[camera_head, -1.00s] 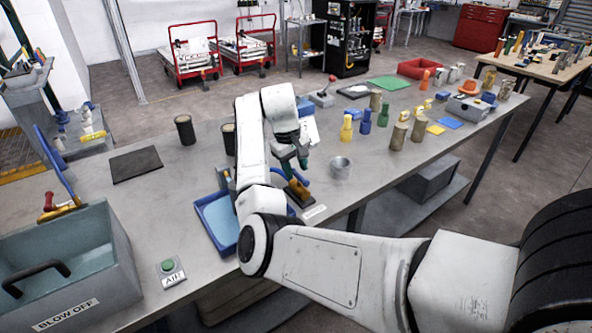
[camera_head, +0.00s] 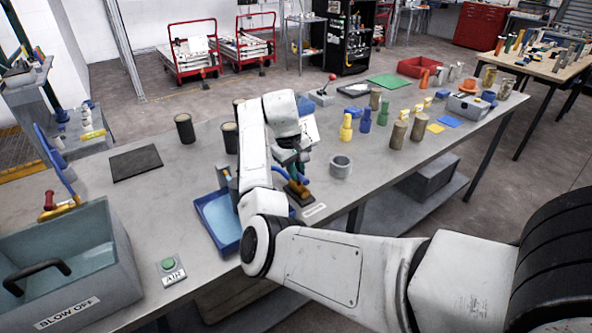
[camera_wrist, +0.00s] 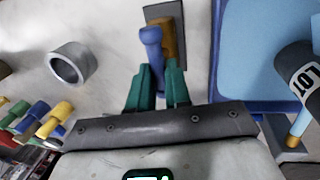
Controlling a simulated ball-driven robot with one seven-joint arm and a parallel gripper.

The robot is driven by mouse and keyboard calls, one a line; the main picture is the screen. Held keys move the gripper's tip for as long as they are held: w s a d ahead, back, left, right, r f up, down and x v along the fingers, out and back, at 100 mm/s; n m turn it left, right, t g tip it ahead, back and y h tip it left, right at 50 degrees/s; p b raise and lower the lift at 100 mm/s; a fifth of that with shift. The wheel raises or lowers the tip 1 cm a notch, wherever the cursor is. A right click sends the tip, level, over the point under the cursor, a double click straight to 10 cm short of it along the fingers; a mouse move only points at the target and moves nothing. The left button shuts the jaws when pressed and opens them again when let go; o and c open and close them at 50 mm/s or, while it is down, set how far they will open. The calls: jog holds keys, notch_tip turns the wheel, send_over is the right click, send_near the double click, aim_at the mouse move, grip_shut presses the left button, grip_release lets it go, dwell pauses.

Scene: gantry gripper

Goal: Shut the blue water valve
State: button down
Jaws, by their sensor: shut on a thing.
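The water valve has a blue lever handle (camera_wrist: 152,45) and a brass body (camera_wrist: 168,38) on a dark base plate (camera_wrist: 165,12) in the wrist view. The handle runs from beside the body down between my green fingertips. My gripper (camera_wrist: 158,85) is shut on the handle, and the gripped part is partly hidden. In the head view the base plate (camera_head: 300,193) lies near the table's front edge, below my gripper (camera_head: 294,167), which hides part of the valve.
A blue tray (camera_head: 229,243) stands close left of the valve and a grey ring (camera_head: 340,166) to its right. A grey blow-off bin (camera_head: 105,270) and a green air button (camera_head: 168,264) are at front left. Several coloured pegs stand farther right.

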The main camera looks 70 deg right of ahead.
dwell(0.4)
jog(key=m+p, duration=0.1)
jog(key=m, duration=0.2)
jog(key=shift+s+d+r+p, duration=0.1)
jog(key=shift+d+p, duration=0.05)
jog(key=shift+p, duration=0.15)
jog(key=m, duration=0.2)
jog(key=m+g+y, duration=0.1)
jog(key=m, duration=0.2)
jog(key=shift+s+d+m+p, duration=0.2)
jog(key=shift+m+p, duration=0.1)
jog(key=shift+p, duration=0.1)
jog(key=m+y, duration=0.1)
jog(key=m, duration=0.3)
jog(key=shift+s+d+m, duration=0.1)
jog(key=shift+s+m, duration=0.05)
jog(key=shift+m, duration=0.15)
jog(key=m, duration=0.2)
jog(key=m+y, duration=0.1)
jog(key=m, duration=0.1)
jog(key=shift+s+m, duration=0.2)
jog(key=shift+m, duration=0.1)
jog(key=c, duration=1.1)
grip_release()
